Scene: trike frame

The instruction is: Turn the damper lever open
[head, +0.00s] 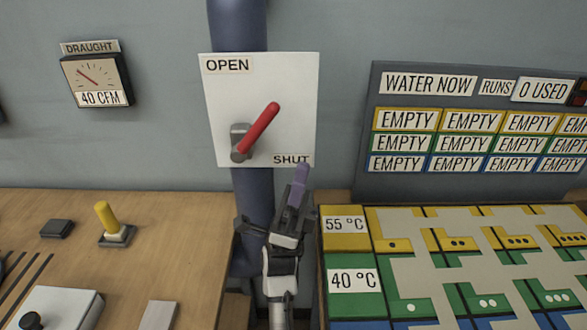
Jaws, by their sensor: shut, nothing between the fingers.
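The damper lever (259,129) has a red handle on a grey pivot, mounted on a white plate (295,85). Its handle tilts up and to the right from the pivot at the plate's lower left. The plate reads OPEN at its top left and SHUT at its bottom right. My gripper (301,172) is shut and empty, its fingertips pointing up near the SHUT label, below and to the right of the lever. In the picture the fingertips appear apart from the red handle; the depth gap is hard to tell.
A blue pipe (238,25) runs behind the plate. A draught gauge (96,80) reading 40 CFM hangs at left. A yellow switch (107,219) stands on the left wooden bench (180,235). At right are a WATER NOW board (368,125) and a coloured temperature board (345,243).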

